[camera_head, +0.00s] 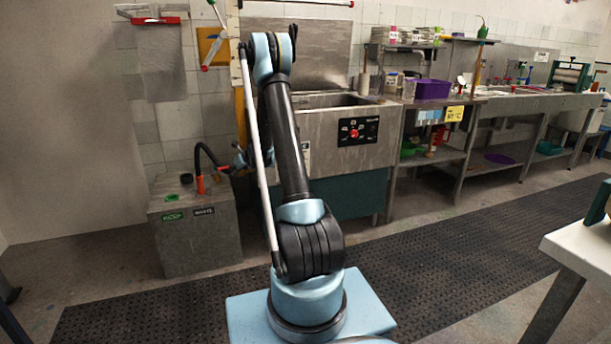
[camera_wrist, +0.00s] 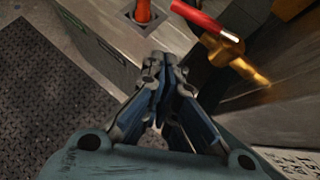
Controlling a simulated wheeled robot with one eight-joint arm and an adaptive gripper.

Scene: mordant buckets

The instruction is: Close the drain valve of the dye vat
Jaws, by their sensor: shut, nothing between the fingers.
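The dye vat (camera_head: 325,150) is a steel tub with a dark control panel against the wall in the head view. In the wrist view, the drain valve (camera_wrist: 232,58) is a brass body with a red lever (camera_wrist: 205,18). My gripper (camera_wrist: 163,62) is shut and empty, below and left of the valve in the wrist view, with no visible contact.
A grey floor tank (camera_head: 197,240) with a black hose (camera_head: 208,153) and an orange pipe (camera_head: 200,184) stands left of the vat. The orange pipe (camera_wrist: 143,10) is also near my fingertips in the wrist view. Dark matting (camera_head: 450,225) covers open floor. A white table (camera_head: 585,250) is at right.

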